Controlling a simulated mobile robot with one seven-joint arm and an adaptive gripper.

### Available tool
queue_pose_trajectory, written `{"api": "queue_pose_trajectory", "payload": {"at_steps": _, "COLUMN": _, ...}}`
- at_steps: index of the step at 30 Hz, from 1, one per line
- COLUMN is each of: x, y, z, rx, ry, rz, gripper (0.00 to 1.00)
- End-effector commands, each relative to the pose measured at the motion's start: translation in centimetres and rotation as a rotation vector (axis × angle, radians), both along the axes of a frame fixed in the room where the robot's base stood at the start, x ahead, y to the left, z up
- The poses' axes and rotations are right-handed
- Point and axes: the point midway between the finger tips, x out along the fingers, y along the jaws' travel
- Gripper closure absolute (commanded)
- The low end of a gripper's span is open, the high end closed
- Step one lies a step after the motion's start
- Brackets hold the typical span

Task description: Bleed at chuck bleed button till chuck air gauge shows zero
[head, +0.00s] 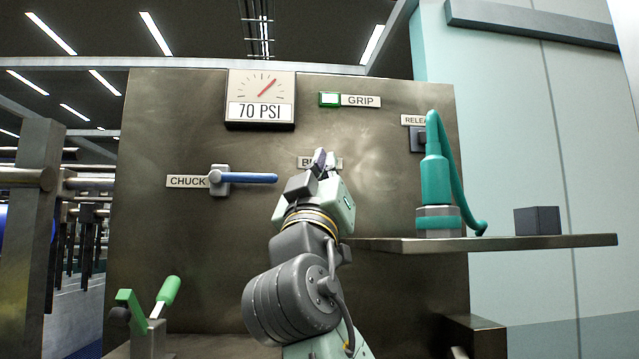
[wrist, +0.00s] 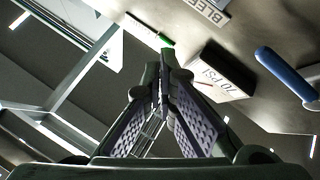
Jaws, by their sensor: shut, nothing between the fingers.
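The chuck air gauge (head: 260,98) is on the upper part of the metal panel. It reads 70 PSI, with its red needle pointing up and right. It also shows in the wrist view (wrist: 218,78). The bleed label (head: 304,162) is on the panel, partly covered by my gripper in the head view; part of it shows at the top of the wrist view (wrist: 211,9). The bleed button itself is not visible. My gripper (head: 319,160) is shut and empty, fingers pointing up, in front of the label. Whether it touches the panel cannot be told.
The chuck valve's blue handle (head: 250,178) lies horizontal, left of my gripper. A shelf (head: 560,241) at right holds a teal tool (head: 436,175) and a dark block (head: 537,220). A green-handled lever (head: 168,291) stands lower left.

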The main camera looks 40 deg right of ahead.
Motion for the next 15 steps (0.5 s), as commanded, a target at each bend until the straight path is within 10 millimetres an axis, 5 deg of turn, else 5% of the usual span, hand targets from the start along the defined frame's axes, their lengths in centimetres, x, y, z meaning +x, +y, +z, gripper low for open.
{"api": "queue_pose_trajectory", "payload": {"at_steps": 15, "x": 5.3, "y": -3.3, "z": 0.2, "rx": 0.001, "ry": 0.003, "rz": -0.001, "gripper": 1.0}}
